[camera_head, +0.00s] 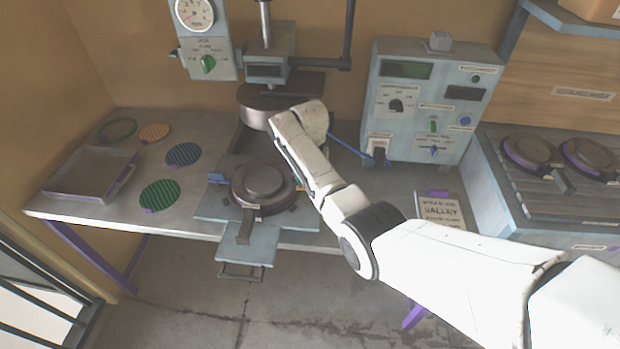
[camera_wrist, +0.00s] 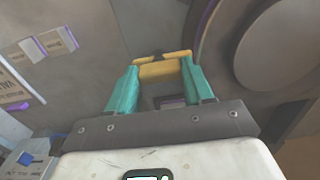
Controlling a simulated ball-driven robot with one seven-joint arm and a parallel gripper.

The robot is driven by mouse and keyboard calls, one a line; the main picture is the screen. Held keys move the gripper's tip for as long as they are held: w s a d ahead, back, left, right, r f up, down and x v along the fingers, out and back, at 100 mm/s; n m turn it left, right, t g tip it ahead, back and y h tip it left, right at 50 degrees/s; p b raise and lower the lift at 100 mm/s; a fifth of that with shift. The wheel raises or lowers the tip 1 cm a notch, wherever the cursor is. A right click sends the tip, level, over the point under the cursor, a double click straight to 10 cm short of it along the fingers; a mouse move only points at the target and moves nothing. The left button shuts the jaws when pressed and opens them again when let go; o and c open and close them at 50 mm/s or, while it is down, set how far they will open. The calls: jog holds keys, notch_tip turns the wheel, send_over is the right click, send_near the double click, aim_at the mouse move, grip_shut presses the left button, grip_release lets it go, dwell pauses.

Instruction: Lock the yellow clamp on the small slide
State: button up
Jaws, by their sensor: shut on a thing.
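The yellow clamp (camera_wrist: 163,71) is between the two teal fingers of my gripper (camera_wrist: 160,66) in the wrist view, and the fingers are shut on it. A round dark metal disc (camera_wrist: 275,50) lies beside the clamp in the wrist view. In the head view the small slide (camera_head: 213,207) is a pale blue plate under the press, carrying the round metal mould (camera_head: 262,184). My white arm reaches to the right side of that mould and hides most of my gripper and the clamp there. Whether the clamp is locked I cannot tell.
The press head (camera_head: 262,97) hangs behind the slide. A grey control box (camera_head: 425,100) stands to the right. A tray (camera_head: 90,176) and several coloured round mats, including a green one (camera_head: 160,195), lie on the table's left. A hotplate bench (camera_head: 548,190) is at the far right.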

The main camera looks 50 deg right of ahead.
jog(key=o, duration=1)
jog(key=shift+o, duration=0.2)
notch_tip(320, 180, up, 11)
jog(key=b, duration=0.1)
jog(key=shift+f+b, duration=0.15)
jog(key=shift+b, duration=0.15)
jog(key=s+a+f, duration=0.2)
jog(key=f, duration=0.1)
jog(key=s+a+f+n, duration=0.1)
jog(key=s+a+f, duration=0.1)
jog(key=f, duration=0.1)
jog(key=s+a+f+n+b, duration=0.1)
jog(key=s+a+f, duration=0.1)
jog(key=f, duration=0.1)
jog(key=shift+f, duration=0.2)
jog(key=s+a+f+n+b, duration=0.15)
jog(key=s+a+f, duration=0.25)
jog(key=s, duration=0.4)
jog(key=s+a+f+n, duration=0.3)
jog(key=s+a+f, duration=0.15)
jog(key=s, duration=0.35)
jog(key=s+a+n+t, duration=0.1)
jog(key=s+a+n, duration=0.2)
jog(key=s, duration=0.9)
jog(key=shift+r+b, duration=0.3)
jog(key=shift+b, duration=0.05)
